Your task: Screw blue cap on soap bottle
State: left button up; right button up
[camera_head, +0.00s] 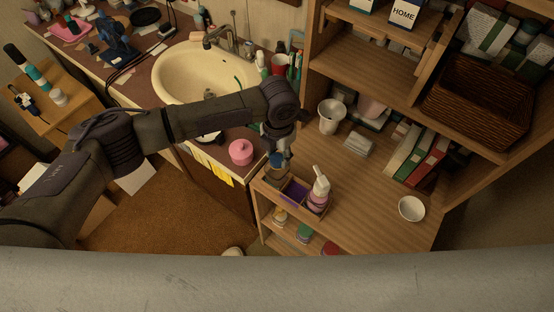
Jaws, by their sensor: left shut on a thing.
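My left gripper (277,156) reaches down over the left end of the wooden shelf top. It is shut on a small blue piece (276,160), which looks like the blue cap. An open tray (294,204) with a purple inside sits just below and right of it. A pink bottle with a white pump top (320,190) stands upright at the tray's right side, apart from the gripper. Something brownish lies right under the gripper; I cannot tell if it is the soap bottle or if the cap touches it. My right gripper is not in view.
A white bowl (411,208) sits on the right of the shelf top, with bare wood between. A white cup (331,115) and several books (418,155) stand behind. A pink jar (241,151) is on the counter by the sink (200,72). The upper shelf (365,68) overhangs the back.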

pick_arm(q)
jog(key=o, duration=0.8)
jog(key=shift+o, duration=0.2)
